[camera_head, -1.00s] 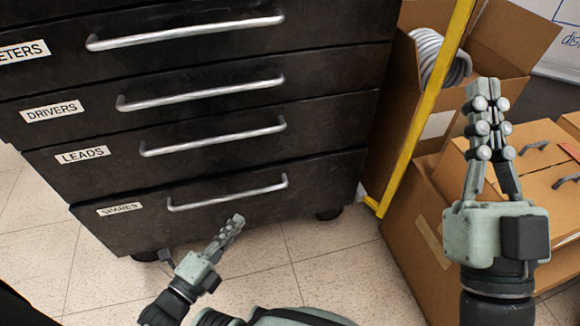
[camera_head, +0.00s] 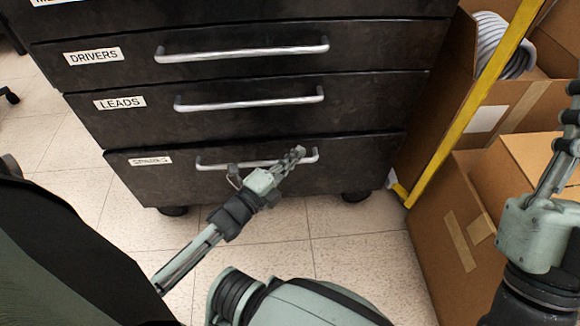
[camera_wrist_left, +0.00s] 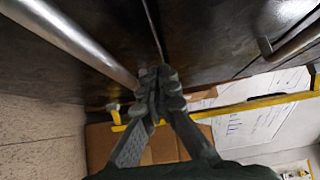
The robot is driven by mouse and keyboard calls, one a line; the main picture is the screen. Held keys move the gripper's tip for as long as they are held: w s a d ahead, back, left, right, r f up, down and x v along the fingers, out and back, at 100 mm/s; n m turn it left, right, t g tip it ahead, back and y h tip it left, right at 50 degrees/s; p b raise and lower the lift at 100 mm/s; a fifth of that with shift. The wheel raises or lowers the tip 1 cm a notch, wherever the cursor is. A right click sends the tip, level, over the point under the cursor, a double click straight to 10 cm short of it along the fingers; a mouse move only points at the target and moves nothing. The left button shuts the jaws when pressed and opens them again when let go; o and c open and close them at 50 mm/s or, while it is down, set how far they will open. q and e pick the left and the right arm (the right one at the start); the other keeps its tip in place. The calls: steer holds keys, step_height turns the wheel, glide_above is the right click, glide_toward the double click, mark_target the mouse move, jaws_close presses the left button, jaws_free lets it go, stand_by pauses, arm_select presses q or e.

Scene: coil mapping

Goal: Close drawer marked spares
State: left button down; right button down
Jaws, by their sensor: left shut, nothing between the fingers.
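The drawer marked spares (camera_head: 250,183) is the lowest in a black cabinet, with a worn white label (camera_head: 150,160) and a silver bar handle (camera_head: 215,163). I cannot tell surely whether its front stands slightly proud of the drawers above. My left gripper (camera_head: 297,155) is shut and empty, over the right part of that handle and hiding some of it. In the left wrist view its closed fingers (camera_wrist_left: 160,88) point at the black drawer fronts, beside a thick bar handle (camera_wrist_left: 70,42). Contact is unclear. My right gripper (camera_head: 572,115) is cut off by the right edge.
The leads drawer (camera_head: 375,92) and drivers drawer (camera_head: 390,45) are above. A yellow post (camera_head: 455,115) and cardboard boxes (camera_head: 440,225) stand on the right. Tiled floor (camera_head: 340,250) lies clear in front of the cabinet.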

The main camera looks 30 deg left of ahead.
mark_target(296, 142)
arm_select(q)
steer(key=shift+w+a, duration=0.35)
steer(key=shift+w, duration=0.2)
steer(key=shift+w+a+r, duration=0.1)
steer(key=shift+w+a, duration=0.35)
steer(key=shift+w, duration=0.15)
steer(key=shift+w+a, duration=0.2)
steer(key=shift+w, duration=0.1)
steer(key=shift+a, duration=0.1)
